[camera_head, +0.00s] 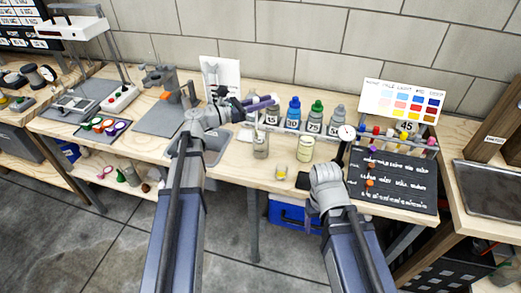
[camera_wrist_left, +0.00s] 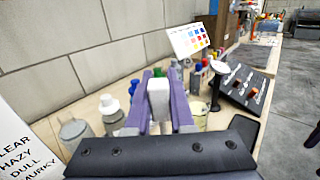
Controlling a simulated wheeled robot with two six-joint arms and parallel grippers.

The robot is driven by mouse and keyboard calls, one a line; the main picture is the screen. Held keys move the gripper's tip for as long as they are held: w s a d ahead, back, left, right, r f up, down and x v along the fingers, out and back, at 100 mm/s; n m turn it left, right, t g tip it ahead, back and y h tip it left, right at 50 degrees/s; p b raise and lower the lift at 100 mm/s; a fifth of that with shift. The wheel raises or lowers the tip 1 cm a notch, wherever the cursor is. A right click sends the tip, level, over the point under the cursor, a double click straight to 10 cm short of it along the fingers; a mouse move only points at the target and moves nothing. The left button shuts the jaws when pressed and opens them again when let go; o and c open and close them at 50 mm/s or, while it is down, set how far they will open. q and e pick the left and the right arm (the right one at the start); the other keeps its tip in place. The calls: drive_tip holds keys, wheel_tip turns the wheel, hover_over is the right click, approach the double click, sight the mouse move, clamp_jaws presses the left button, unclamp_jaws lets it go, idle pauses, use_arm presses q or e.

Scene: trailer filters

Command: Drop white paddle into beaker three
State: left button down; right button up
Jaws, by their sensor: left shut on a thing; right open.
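My left gripper (camera_head: 268,102), with purple fingers, is over the back middle of the table. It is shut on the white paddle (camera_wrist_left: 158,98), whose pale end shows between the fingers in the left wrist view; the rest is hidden. A glass beaker (camera_head: 260,146) stands in front of and below the gripper. A second jar with pale yellow contents (camera_head: 305,148) stands right of it. A small yellow-topped cup (camera_head: 281,173) is near the front edge. I cannot tell which one is beaker three. My right gripper (camera_head: 322,176) is open and empty near the table's front edge.
Bottles with blue (camera_head: 294,111), green (camera_head: 315,117) and grey (camera_head: 337,118) caps stand in a row behind the jars. A colour chart (camera_head: 401,101) is at the back.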

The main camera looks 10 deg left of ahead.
use_arm(q)
drive_tip(key=shift+f, duration=0.45)
wheel_tip(320, 180, down, 6)
drive_tip(key=b, duration=0.6)
drive_tip(key=shift+r, duration=0.1)
drive_tip(key=c, duration=0.7)
unclamp_jaws()
drive_tip(key=v, duration=0.7)
drive_tip(key=shift+s+a, duration=0.25)
drive_tip(key=shift+a, duration=0.05)
